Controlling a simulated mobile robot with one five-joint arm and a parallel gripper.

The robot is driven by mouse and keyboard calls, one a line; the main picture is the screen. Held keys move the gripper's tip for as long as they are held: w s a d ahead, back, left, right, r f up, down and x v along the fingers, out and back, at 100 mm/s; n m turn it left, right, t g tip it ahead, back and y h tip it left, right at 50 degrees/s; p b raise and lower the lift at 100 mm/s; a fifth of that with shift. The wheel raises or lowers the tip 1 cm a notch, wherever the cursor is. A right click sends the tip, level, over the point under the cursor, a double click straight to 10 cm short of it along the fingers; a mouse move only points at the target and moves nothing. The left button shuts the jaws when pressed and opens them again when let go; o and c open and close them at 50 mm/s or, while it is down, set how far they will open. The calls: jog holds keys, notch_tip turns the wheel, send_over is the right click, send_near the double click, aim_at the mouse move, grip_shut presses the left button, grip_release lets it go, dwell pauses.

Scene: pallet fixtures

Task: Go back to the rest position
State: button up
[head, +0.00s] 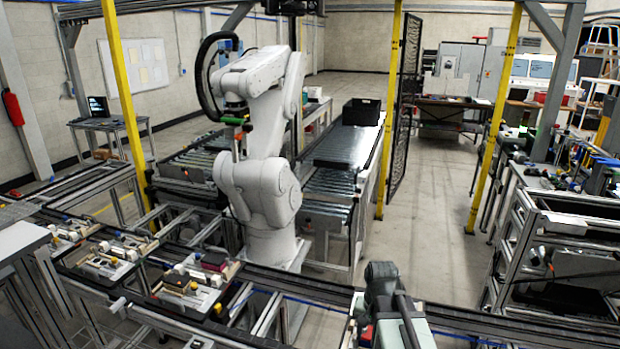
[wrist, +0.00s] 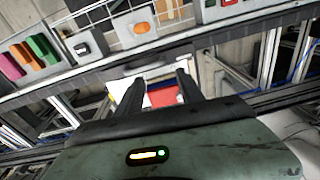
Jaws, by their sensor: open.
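My gripper (wrist: 158,92) shows in the wrist view with its two dark fingers apart. A gap lies between them, and no object is held in it. Through the gap I see a red patch and a white surface below, which I cannot identify for sure. My own grey-green arm (head: 385,290) rises at the bottom of the head view, right of centre, in front of the conveyor rail. The fingertips cannot be made out in the head view.
Pallets with small parts (head: 190,285) sit on the conveyor line at left. A white robot arm (head: 262,150) stands behind it. A yellow post (head: 493,120) and a cluttered workbench (head: 560,215) are at right. Bare floor (head: 430,240) lies between post and conveyor.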

jog(key=s+f+n+b, duration=0.1)
jog(key=f+b, duration=0.3)
jog(key=s+f+n+b, duration=0.1)
jog(key=f+n+b, duration=0.1)
jog(key=f+b, duration=0.2)
jog(key=s+f+n+b, duration=0.1)
jog(key=s+f+b, duration=0.1)
jog(key=f+b, duration=0.2)
jog(key=shift+a+f+g, duration=0.1)
jog(key=shift+f+g, duration=0.05)
jog(key=shift+g, duration=0.15)
jog(key=shift+r, duration=0.2)
